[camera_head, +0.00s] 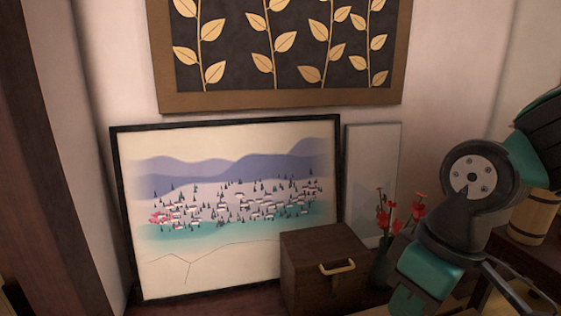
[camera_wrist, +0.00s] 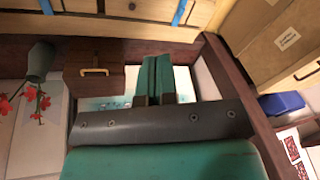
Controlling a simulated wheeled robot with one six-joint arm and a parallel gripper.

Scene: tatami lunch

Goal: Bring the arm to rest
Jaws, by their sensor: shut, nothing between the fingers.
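My gripper (camera_wrist: 156,78) shows in the wrist view as two teal fingers side by side, pressed together with nothing between them. A dark wooden box (camera_wrist: 93,78) with a brass handle lies to the left of the fingers in that view, and I cannot tell how far off it is. In the head view my arm is bent at the right side, with a dark round joint and teal links. The fingers cannot be made out there. The arm covers part of a vase with red flowers (camera_head: 388,213).
The wooden box (camera_head: 325,272) stands before a framed landscape picture (camera_head: 235,165) leaning on the wall. A pale panel (camera_head: 372,150) leans beside it. A wooden bucket (camera_head: 534,217) stands at the right, behind my arm. The wrist view shows cardboard boxes (camera_wrist: 287,38) and a blue object (camera_wrist: 282,103).

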